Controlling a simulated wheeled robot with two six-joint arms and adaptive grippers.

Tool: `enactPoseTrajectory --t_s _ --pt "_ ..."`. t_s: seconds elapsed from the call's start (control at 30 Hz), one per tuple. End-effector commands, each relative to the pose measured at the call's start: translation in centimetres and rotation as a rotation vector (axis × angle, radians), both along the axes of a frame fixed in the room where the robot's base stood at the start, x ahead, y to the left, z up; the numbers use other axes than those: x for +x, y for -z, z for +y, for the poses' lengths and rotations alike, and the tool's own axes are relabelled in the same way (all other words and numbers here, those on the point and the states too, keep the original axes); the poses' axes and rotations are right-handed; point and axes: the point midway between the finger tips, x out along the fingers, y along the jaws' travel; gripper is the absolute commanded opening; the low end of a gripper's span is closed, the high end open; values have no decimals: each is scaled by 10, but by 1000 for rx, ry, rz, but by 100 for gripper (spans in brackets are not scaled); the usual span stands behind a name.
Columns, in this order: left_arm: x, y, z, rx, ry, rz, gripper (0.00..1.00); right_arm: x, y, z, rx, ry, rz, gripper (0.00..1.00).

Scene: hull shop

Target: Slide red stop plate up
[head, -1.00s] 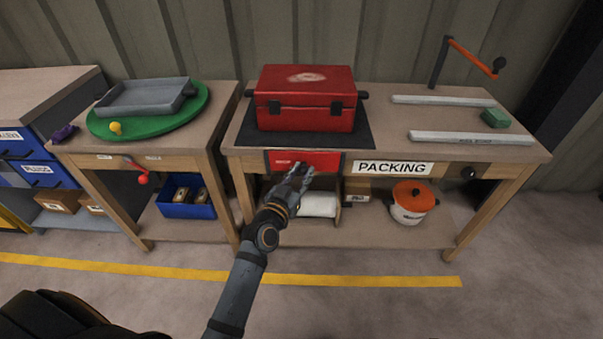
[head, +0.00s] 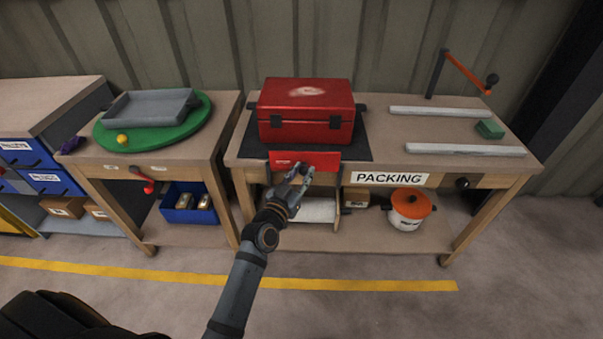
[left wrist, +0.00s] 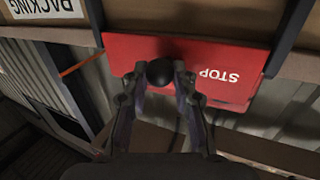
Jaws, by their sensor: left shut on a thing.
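The red stop plate (head: 300,161) is at the front edge of the packing bench, its upper part standing above the bench top in front of the red toolbox. In the left wrist view the plate (left wrist: 222,60) shows upside down with the word STOP and a round black knob (left wrist: 166,72). My left gripper (head: 300,176) is at the plate's front. In the left wrist view its fingers (left wrist: 162,82) are shut on the knob, one on each side. My right gripper is not in view.
The red toolbox (head: 305,112) sits on a black mat (head: 370,150) behind the plate. A PACKING sign (head: 390,178) is right of the plate. A paper roll (head: 316,210) and an orange-lidded pot (head: 410,208) are below. A green turntable (head: 105,138) stands on the left bench.

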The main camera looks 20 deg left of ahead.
Motion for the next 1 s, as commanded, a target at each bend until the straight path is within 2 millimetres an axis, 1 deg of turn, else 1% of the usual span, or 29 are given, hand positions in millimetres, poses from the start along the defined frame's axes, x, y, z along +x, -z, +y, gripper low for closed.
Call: enactPoseTrajectory --t_s 0.03,0.1,0.13,0.3,0.57,0.67,0.77,1.0 --pt "1 -6 1 -2 -3 -13 0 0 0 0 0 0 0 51" --pt "1 -6 1 -3 -3 -15 0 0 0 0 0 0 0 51" --pt "1 -7 1 -3 -3 -15 28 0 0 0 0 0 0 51" --pt "1 -5 1 -2 -3 -13 49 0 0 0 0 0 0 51" --pt "0 -3 1 -1 -2 -9 49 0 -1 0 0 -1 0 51" --pt "-6 -2 1 -1 -2 -7 49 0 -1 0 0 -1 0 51" --pt "-24 -2 3 -2 -2 -5 49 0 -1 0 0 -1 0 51" --pt "-83 -2 10 -2 -2 -4 49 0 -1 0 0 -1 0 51"
